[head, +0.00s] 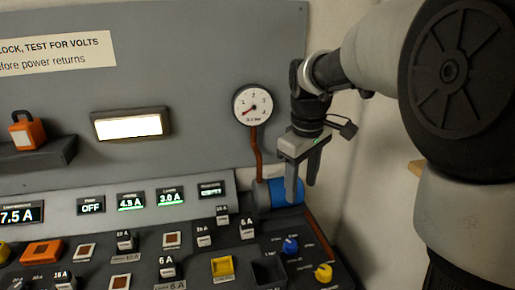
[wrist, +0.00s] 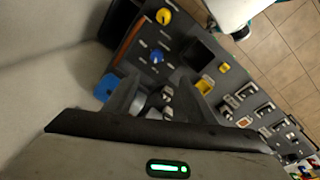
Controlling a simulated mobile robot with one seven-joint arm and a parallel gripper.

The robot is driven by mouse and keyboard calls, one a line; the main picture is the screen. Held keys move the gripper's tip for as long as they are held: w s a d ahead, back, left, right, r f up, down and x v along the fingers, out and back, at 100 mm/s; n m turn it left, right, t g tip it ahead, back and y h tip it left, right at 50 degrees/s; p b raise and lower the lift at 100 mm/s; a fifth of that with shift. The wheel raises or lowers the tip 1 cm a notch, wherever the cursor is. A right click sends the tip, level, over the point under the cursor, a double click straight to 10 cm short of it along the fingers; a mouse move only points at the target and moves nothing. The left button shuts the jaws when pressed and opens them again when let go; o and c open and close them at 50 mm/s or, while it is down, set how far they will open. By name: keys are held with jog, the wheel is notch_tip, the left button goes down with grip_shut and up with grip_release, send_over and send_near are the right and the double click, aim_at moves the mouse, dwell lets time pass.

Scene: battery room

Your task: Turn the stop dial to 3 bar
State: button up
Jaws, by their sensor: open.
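A round white gauge (head: 253,105) with a red needle is on the grey wall panel. Its needle points down-left, and small print below its centre seems to read bar. A blue knob (head: 290,245) and a yellow knob (head: 323,272) are on the right of the console; their labels are too small to read, so I cannot tell which is the stop dial. Both the blue knob (wrist: 156,57) and the yellow knob (wrist: 164,17) show in the wrist view. My gripper (head: 300,190) is open, points down and looks empty, above and behind the knobs, beside a blue cylinder (head: 283,192).
A copper-coloured pipe (head: 257,152) runs from the gauge down to the blue cylinder. Several switches, a yellow square part (head: 222,266) and lit displays (head: 130,201) fill the console. An orange padlock (head: 26,131) sits on a shelf at left. Open floor (wrist: 285,45) shows beyond the console.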

jog(key=n+g+b, duration=0.1)
jog(key=n+b, duration=0.1)
send_near(290, 241)
notch_tip(290, 241, down, 9)
jog(key=b, duration=0.2)
jog(key=shift+b, duration=0.3)
jog(key=shift+r, duration=0.1)
jog(key=c, duration=1.1)
jog(key=shift+o, duration=0.2)
jog(key=m+p, duration=0.1)
jog(key=m, duration=0.5)
jog(key=shift+w+d, duration=0.1)
jog(key=m+p, duration=0.1)
jog(key=m, duration=0.4)
jog(key=shift+d+g, duration=0.1)
jog(key=shift+g, duration=0.2)
jog(key=shift+m, duration=0.4)
